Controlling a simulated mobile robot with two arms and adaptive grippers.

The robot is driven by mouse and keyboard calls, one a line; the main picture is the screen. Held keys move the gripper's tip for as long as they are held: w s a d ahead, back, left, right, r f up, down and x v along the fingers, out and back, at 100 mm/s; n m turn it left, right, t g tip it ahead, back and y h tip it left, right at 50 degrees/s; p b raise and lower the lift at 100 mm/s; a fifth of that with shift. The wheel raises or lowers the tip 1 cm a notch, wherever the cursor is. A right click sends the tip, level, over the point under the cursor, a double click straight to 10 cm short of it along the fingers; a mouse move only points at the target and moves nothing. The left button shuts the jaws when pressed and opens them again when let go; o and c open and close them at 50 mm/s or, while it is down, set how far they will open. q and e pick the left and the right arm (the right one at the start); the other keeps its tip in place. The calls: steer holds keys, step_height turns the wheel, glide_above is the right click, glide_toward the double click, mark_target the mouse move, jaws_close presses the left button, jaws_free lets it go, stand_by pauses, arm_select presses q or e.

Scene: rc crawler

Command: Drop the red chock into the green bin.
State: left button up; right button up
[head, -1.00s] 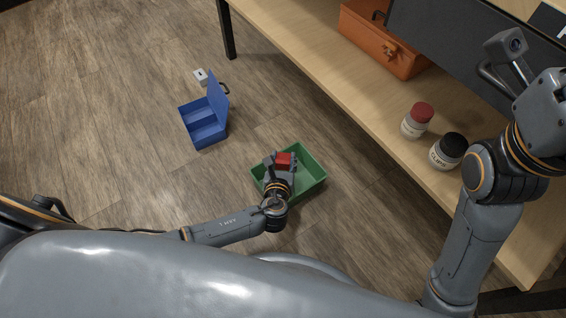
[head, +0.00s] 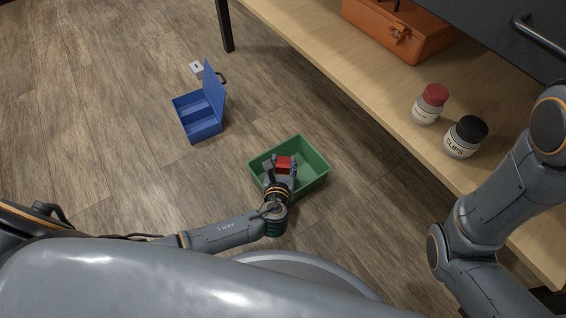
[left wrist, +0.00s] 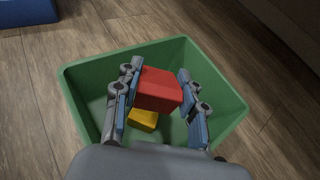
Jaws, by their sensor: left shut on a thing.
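The red chock (head: 283,162) is held between the fingers of my left gripper (head: 282,169). In the left wrist view the red chock (left wrist: 158,90) sits between the two finger pads of the left gripper (left wrist: 157,97), over the inside of the green bin. The green bin (head: 316,177) stands open on the floor, and its rim (left wrist: 75,84) surrounds the gripper in the wrist view. A yellow block (left wrist: 143,121) lies in the bin below the chock, partly hidden by it. My right arm shows at the right, but its gripper is out of view.
An open blue box (head: 204,120) and a small white item (head: 196,68) are on the floor to the left. On the wooden shelf (head: 350,85) at the right stand a red-lidded jar (head: 428,106), a black-lidded jar (head: 464,139) and an orange toolbox (head: 400,32).

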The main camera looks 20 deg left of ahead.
mark_target(283, 163)
arm_select(q)
steer(key=o, duration=1.3)
step_height(283, 163, up, 10)
steer(key=shift+r, duration=0.1)
